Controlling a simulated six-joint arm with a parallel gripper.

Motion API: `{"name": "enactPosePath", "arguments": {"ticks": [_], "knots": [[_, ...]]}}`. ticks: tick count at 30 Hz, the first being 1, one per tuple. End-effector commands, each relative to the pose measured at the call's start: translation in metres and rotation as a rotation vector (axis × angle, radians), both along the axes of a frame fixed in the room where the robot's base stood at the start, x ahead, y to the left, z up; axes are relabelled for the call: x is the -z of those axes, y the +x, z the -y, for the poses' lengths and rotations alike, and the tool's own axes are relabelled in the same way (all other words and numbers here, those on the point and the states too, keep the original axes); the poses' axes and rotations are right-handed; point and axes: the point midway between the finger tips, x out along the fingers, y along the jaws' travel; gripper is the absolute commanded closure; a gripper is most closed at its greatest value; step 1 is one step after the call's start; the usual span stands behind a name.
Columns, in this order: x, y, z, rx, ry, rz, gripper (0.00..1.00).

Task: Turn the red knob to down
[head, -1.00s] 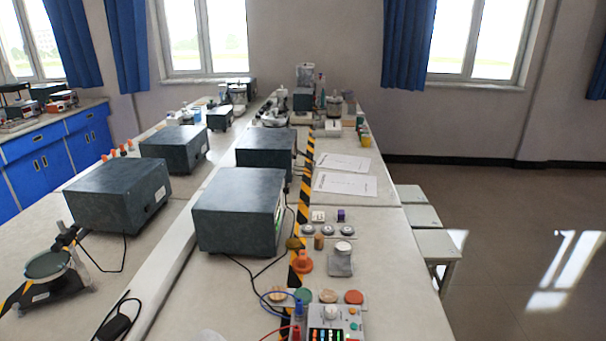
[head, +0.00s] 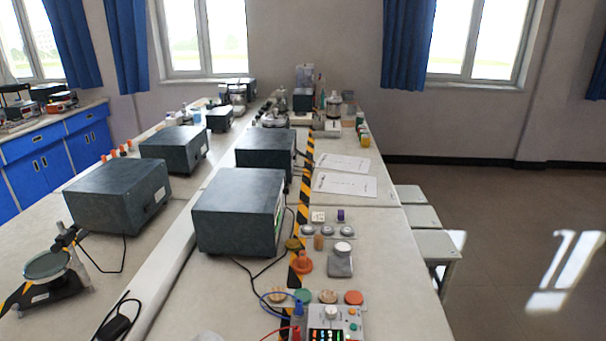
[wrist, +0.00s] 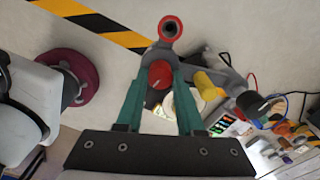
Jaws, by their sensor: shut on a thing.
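The red knob (wrist: 160,74) is in the middle of the wrist view, between the tips of my green fingers. My gripper (wrist: 162,78) is shut on it, with a finger on each side. The fingers hide the knob's sides, and I cannot read which way it points. My gripper does not show in the head view, and I cannot pick out the knob there with certainty.
A red-rimmed round part (wrist: 170,27) stands just beyond the knob. A yellow part (wrist: 208,84) is close to the right finger. A dark red round thing (wrist: 68,78) is at the left. Several small items crowd the right side.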

Motion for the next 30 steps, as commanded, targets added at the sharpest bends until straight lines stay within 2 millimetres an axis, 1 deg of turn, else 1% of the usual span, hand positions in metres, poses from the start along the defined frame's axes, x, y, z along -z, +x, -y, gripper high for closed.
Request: {"name": "enactPosePath", "arguments": {"ticks": [2, 3, 7, 8, 16, 19, 20, 23, 30], "knots": [[-0.001, 0.001, -0.001, 0.000, 0.003, 0.002, 1.00], [-0.001, 0.001, -0.001, 0.000, 0.003, 0.002, 0.58], [-0.001, 0.000, -0.001, 0.000, 0.002, 0.001, 0.35], [-0.001, 0.000, -0.001, 0.000, 0.002, 0.001, 0.33], [-0.001, 0.000, 0.000, -0.001, 0.001, 0.001, 0.33], [-0.011, 0.001, -0.001, -0.001, 0.002, 0.003, 0.33], [-0.016, 0.001, -0.001, 0.000, 0.003, 0.003, 0.33], [-0.040, 0.001, -0.001, 0.000, 0.005, 0.005, 0.33], [-0.111, 0.001, -0.001, 0.000, 0.006, 0.006, 0.33]]}}
